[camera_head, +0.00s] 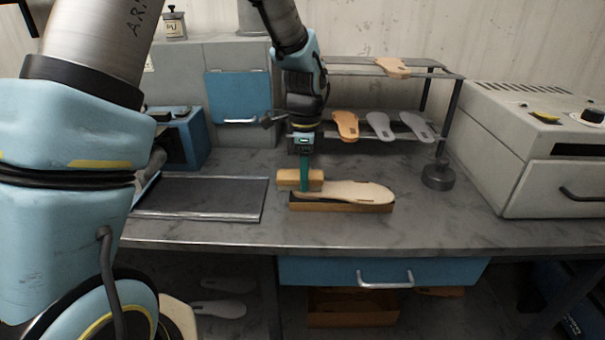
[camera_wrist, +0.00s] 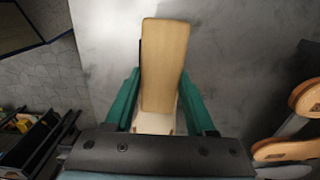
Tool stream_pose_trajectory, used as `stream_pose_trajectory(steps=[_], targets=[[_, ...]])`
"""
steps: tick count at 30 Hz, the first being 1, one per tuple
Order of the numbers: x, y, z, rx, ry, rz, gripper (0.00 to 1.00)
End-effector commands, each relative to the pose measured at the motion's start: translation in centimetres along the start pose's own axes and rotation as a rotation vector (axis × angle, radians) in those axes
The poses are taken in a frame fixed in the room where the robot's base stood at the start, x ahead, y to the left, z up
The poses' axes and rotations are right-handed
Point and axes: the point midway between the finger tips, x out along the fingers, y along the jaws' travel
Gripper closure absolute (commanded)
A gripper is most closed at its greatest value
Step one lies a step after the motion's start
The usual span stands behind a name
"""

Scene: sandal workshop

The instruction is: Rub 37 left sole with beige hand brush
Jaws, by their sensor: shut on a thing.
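A pale beige sole (camera_head: 350,190) lies flat on a brown wooden block (camera_head: 345,206) on the bench; I cannot read a size or side on it. My gripper (camera_head: 304,183), with green fingers, points down at the sole's left end. It is shut on the beige hand brush (camera_head: 285,178). The wrist view shows the brush (camera_wrist: 164,65) between the green fingers (camera_wrist: 158,103), with a paler surface under its near end. The brush sits at or just above the sole's left end; I cannot tell whether they touch. Its underside is hidden.
A dark metal tray (camera_head: 200,197) lies to the left. Behind on the right, a two-level rack (camera_head: 440,75) holds several soles. A round grey weight (camera_head: 438,177) stands near the rack's post, beside a large grey machine (camera_head: 545,150). The front bench strip is clear.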

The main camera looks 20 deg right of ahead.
Motion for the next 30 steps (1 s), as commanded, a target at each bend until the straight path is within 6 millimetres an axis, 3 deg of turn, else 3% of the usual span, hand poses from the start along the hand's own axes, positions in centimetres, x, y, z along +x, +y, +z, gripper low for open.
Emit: stream_pose_trajectory(steps=[30], targets=[[0.2, 0.2, -4.4, 0.002, 0.001, 0.0, 0.93]])
